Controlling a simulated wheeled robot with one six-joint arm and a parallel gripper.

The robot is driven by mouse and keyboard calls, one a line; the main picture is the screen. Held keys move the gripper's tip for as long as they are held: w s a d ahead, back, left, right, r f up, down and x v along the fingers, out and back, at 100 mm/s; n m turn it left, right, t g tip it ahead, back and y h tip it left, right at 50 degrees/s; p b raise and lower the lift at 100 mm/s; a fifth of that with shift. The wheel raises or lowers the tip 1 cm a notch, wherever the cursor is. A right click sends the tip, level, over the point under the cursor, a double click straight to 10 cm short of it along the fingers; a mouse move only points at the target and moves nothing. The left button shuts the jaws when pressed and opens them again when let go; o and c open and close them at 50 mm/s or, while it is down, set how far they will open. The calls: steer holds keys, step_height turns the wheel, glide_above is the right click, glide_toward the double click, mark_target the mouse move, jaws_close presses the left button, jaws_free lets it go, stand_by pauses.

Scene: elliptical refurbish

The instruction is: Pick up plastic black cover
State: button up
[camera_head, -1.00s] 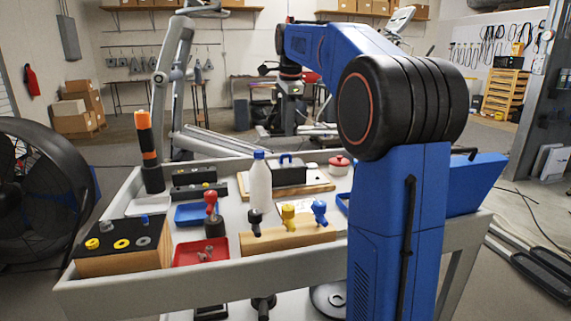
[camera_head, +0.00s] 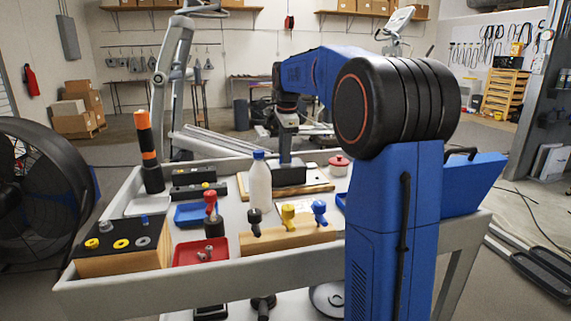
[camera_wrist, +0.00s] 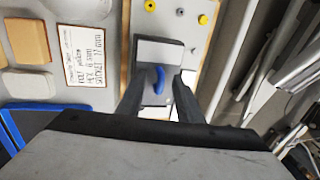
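The black cover (camera_head: 289,178) is a dark block on a wooden board (camera_head: 318,187) at the far side of the cart. In the wrist view the cover (camera_wrist: 143,71) shows a dark rim, pale panels and a blue handle (camera_wrist: 158,80). My gripper (camera_head: 285,161) points down over the cover from above. In the wrist view my gripper (camera_wrist: 160,82) is open, with one finger on each side of the handle. No grip on the handle shows. How far the fingertips are above the cover I cannot tell.
A white bottle with a blue cap (camera_head: 259,183) stands just left in front of the cover. A red-lidded pot (camera_head: 339,166) is to its right. A wooden block with colored handles (camera_head: 287,235), a red tray (camera_head: 191,254) and a blue tray (camera_head: 192,214) are nearer.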

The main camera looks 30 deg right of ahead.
jaws_close()
stand_by(0.3)
